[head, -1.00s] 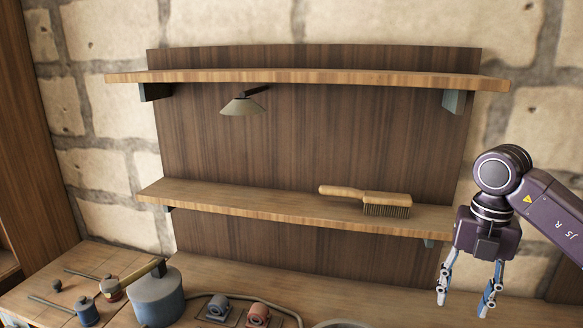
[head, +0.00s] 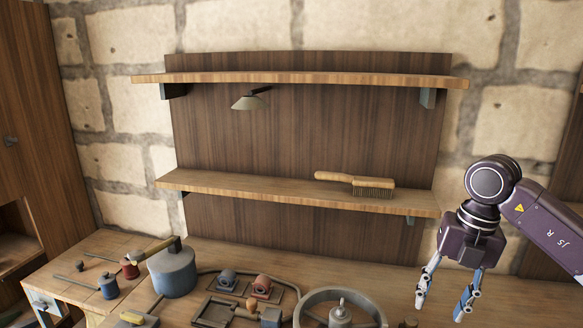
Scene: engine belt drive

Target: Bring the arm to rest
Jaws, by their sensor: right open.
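My right gripper (head: 441,301) hangs from the right arm at the lower right of the head view. Its two blue-and-grey fingers point down and stand apart, with nothing between them. It is to the right of a large grey wheel (head: 309,311) on the workbench. My left gripper is not in view.
The workbench (head: 230,252) holds a grey pot (head: 173,272), a blue-grey part (head: 227,280), a red part (head: 262,287) and a square tray (head: 196,318). A brush (head: 352,184) lies on the lower shelf (head: 240,191), left of my arm.

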